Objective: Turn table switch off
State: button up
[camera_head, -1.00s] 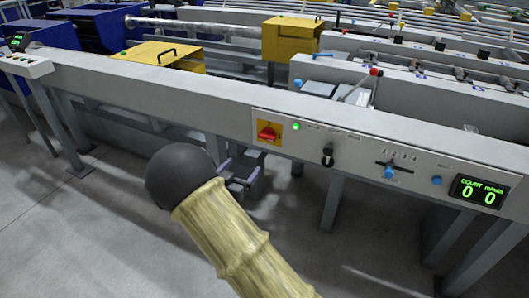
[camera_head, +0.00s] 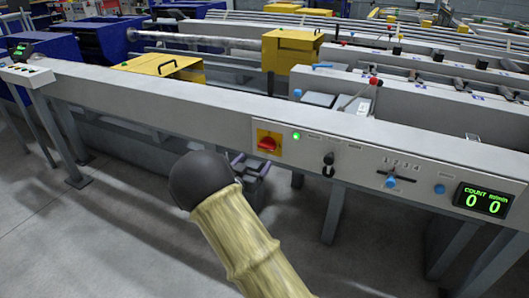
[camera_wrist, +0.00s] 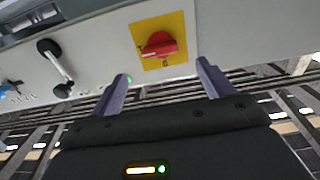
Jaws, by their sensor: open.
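The table switch is a red rotary handle (camera_head: 268,143) on a yellow square plate (camera_head: 259,136), on the table's front panel. In the wrist view the red handle (camera_wrist: 159,45) sits on its yellow plate (camera_wrist: 178,24), ahead of and between my fingers. My gripper (camera_wrist: 166,74) is open and empty, with two purple-grey fingers apart from the switch. In the head view my gripper (camera_head: 252,166) shows just below the switch, partly hidden behind my arm. A small green lamp (camera_head: 297,136) is lit to the right of the switch.
The panel also carries a black selector (camera_head: 328,160), a blue-knobbed slider (camera_head: 391,182), a blue button (camera_head: 439,189) and a counter display (camera_head: 484,201) reading 0 and 0. Table legs (camera_head: 333,213) stand below. Open floor (camera_head: 130,240) lies at lower left.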

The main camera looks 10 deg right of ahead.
aim_at(265, 148)
jog(key=b+x, duration=0.1)
jog(key=x, duration=0.8)
jog(key=shift+b, duration=0.4)
jog(key=c, duration=1)
